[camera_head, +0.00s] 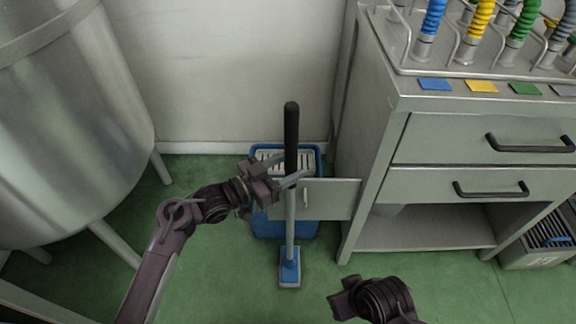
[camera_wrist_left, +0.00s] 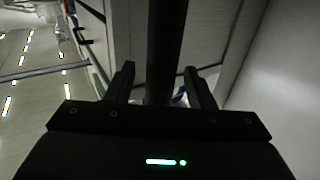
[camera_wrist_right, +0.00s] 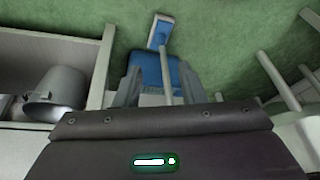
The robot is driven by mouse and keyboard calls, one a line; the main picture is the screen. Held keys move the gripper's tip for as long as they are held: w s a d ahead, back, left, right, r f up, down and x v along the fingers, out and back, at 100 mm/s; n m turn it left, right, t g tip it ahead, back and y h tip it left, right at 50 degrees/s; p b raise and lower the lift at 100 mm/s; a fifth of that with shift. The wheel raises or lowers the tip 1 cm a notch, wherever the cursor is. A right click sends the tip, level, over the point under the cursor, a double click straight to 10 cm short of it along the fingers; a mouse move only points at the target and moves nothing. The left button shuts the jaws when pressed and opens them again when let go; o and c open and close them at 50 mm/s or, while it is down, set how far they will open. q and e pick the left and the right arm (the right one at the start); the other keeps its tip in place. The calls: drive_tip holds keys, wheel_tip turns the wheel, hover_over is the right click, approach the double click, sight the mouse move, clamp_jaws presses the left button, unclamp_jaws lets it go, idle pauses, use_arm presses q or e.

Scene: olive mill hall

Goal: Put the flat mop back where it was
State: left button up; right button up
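The flat mop stands upright in the head view, with a black grip (camera_head: 291,135), a grey pole (camera_head: 290,225) and a blue head (camera_head: 290,268) at floor level. Its head also shows in the right wrist view (camera_wrist_right: 160,30). My left gripper (camera_head: 285,184) is at the upper pole, just below the black grip. In the left wrist view its fingers (camera_wrist_left: 160,88) stand apart on both sides of the dark pole, with a visible gap on the left. My right gripper (camera_head: 338,303) is low at the bottom of the head view, apart from the mop. Its fingers (camera_wrist_right: 161,88) are apart and empty.
A blue bucket (camera_head: 265,222) with a grey slatted insert stands behind the mop. A grey panel with a handle (camera_head: 335,200) juts from the cabinet (camera_head: 370,140) in front of it. A steel tank (camera_head: 75,120) stands left. Green floor is free at lower centre.

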use_arm(q)
drive_tip(key=shift+r, duration=0.1)
drive_tip(key=shift+s+a, duration=0.1)
drive_tip(key=shift+a, duration=0.1)
drive_tip(key=p+v, duration=0.2)
drive_tip(key=v, duration=0.9)
drive_tip(key=s+f+n+y, duration=0.4)
drive_tip(key=s+f+y, duration=0.1)
drive_tip(key=f+y, duration=0.5)
drive_tip(key=s+a+f+n+g+y, duration=0.1)
drive_tip(key=s+a+f+g+y, duration=0.1)
drive_tip(key=s, duration=0.5)
drive_tip(key=s+a+f+n+g+y, duration=0.1)
drive_tip(key=s+a+f+n+g, duration=0.1)
drive_tip(key=s+g, duration=0.3)
drive_tip(key=s, duration=0.2)
drive_tip(key=shift+s+n+g+y, duration=0.3)
drive_tip(key=shift+y, duration=0.1)
use_arm(e)
drive_tip(key=shift+s+d+r+g+h, duration=0.15)
drive_tip(key=shift+s+d+r+g, duration=0.1)
drive_tip(key=shift+d, duration=0.25)
drive_tip(key=shift+s+d+r+g+h, duration=0.15)
drive_tip(key=shift+d+g, duration=0.1)
drive_tip(key=shift+d, duration=0.25)
use_arm(q)
drive_tip(key=shift+a, duration=0.15)
use_arm(e)
drive_tip(key=shift+f, duration=0.1)
